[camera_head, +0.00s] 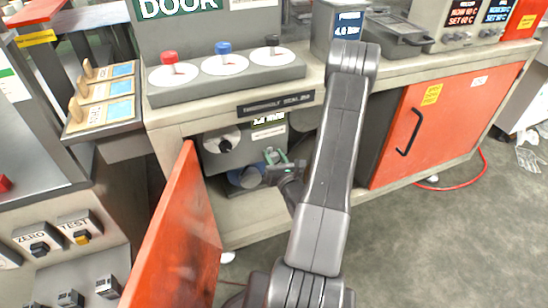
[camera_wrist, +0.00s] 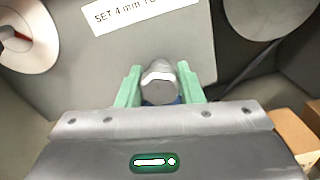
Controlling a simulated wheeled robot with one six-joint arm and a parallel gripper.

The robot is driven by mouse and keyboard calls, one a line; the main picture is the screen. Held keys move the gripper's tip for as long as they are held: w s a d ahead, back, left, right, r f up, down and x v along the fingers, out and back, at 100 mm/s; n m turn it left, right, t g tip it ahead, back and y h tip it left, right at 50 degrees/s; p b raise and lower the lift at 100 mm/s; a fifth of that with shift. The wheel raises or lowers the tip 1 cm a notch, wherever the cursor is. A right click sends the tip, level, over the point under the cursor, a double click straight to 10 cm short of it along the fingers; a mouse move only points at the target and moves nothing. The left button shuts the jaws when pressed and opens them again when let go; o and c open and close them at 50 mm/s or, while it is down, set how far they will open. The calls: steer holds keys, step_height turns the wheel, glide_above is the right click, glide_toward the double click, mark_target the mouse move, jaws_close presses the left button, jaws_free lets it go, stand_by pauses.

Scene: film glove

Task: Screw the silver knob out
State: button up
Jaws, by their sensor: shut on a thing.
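The silver knob (camera_wrist: 159,82) is a short rounded metal cylinder in front of a grey panel, in the middle of the wrist view. My gripper (camera_wrist: 160,88) has its two green fingers on either side of the knob and is shut on it. In the head view, my gripper (camera_head: 277,160) reaches into the open cabinet under the counter, and the knob is too small to tell apart there. The knob's inner end and whether it touches the panel are hidden.
An orange door (camera_head: 175,240) stands open left of my arm. Inside the cabinet are a black knob on a white dial (camera_head: 224,145) and a blue round part (camera_head: 250,177). A closed orange door (camera_head: 430,120) is on the right. The floor (camera_head: 450,240) at right is clear.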

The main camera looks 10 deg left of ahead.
steer(key=shift+f, duration=0.1)
steer(key=n+b, duration=0.4)
steer(key=b, duration=0.1)
steer(key=shift+f+n, duration=0.2)
steer(key=shift+n, duration=0.2)
steer(key=n+b, duration=0.5)
steer(key=b, duration=0.1)
steer(key=n+b, duration=0.2)
steer(key=n, duration=0.1)
steer(key=shift+s+r+n, duration=0.1)
steer(key=shift+r+n, duration=0.05)
steer(key=shift+n, duration=2.25)
steer(key=o, duration=1)
steer(key=shift+a, duration=0.1)
steer(key=shift+c, duration=0.2)
